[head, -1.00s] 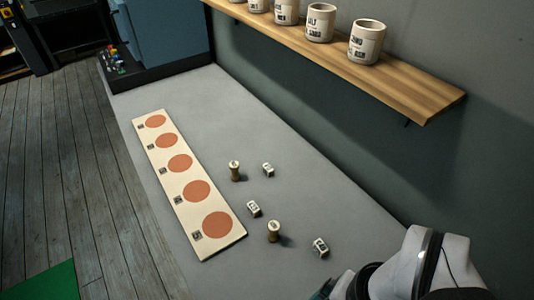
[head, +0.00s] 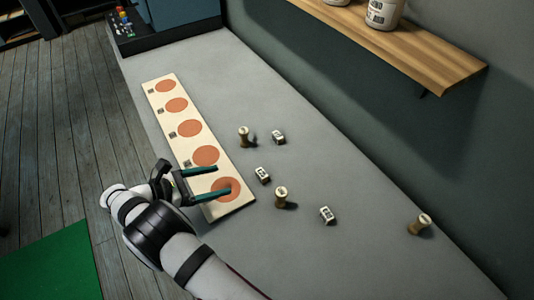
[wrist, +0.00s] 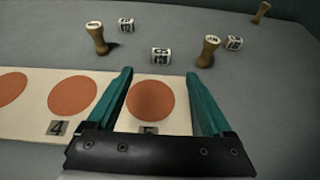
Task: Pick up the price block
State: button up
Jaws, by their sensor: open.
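Three small white blocks with dark print lie on the grey tabletop: a far one (head: 278,137), a middle one (head: 262,175) and a near one (head: 327,215). I cannot read which is the price block. My gripper (head: 223,180) is open and empty, over the near end of the board. In the wrist view, the middle block (wrist: 160,56) shows just beyond and between my fingertips (wrist: 158,73), apart from them. The other blocks (wrist: 126,25) (wrist: 234,42) show farther off, left and right.
The pale board (head: 170,125) has several terracotta circles.

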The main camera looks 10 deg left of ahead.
aim_at(260, 174)
jog(key=x, duration=1)
jog(key=shift+w+a+f, duration=0.1)
jog(key=shift+f, duration=0.1)
jog(key=x, duration=0.5)
jog(key=shift+d+f, duration=0.15)
jog(key=shift+d, duration=0.2)
grip_shut()
